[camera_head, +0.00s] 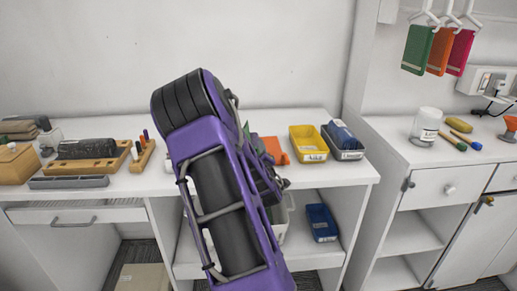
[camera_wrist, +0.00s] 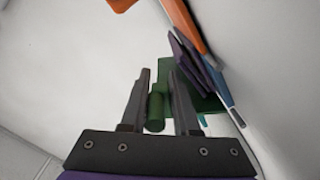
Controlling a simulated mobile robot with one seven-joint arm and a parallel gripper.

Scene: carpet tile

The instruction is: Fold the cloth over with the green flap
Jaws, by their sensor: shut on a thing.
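My gripper (camera_wrist: 161,80) is shut on a green piece, which I take to be the green flap (camera_wrist: 155,110). The flap stands narrow between the two fingers. A wider green area (camera_wrist: 200,101) lies just beyond, beside purple (camera_wrist: 188,58) and blue strips; how they join is unclear. In the head view my purple arm covers the fingertips and most of the work area. A bit of green (camera_head: 246,130) and an orange patch (camera_head: 275,150) show past the arm on the counter. I cannot tell the cloth's full outline.
A yellow tray (camera_head: 308,144) and a grey tray (camera_head: 343,152) holding a blue item stand right of the arm. Wooden holders (camera_head: 88,163) and a dark tray are at left. A blue bin (camera_head: 321,222) sits on the shelf below.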

